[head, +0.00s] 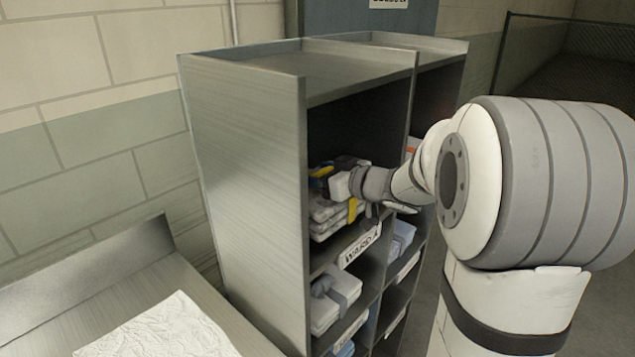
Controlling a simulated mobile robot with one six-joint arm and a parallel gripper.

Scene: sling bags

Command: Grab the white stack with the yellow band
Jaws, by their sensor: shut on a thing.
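The white stack with the yellow band (328,216) is in the top left compartment of the metal shelf (242,150), above the "WARD A" label. It looks like several folded, pale layers with a yellow strip down the front. My gripper (338,177) reaches into this compartment from the right, at the top of the stack. It is shut on the stack. The dark fingers and a yellow piece near them are small, and my wrist hides part of the stack, so the exact hold is hard to see.
A white bundle with a grey band (331,298) lies in the compartment below. A pale blue bundle (401,238) sits in the right column. The compartment's side walls and label lip (359,246) are close to my gripper. A metal table with a white crumpled sheet (160,330) stands at lower left.

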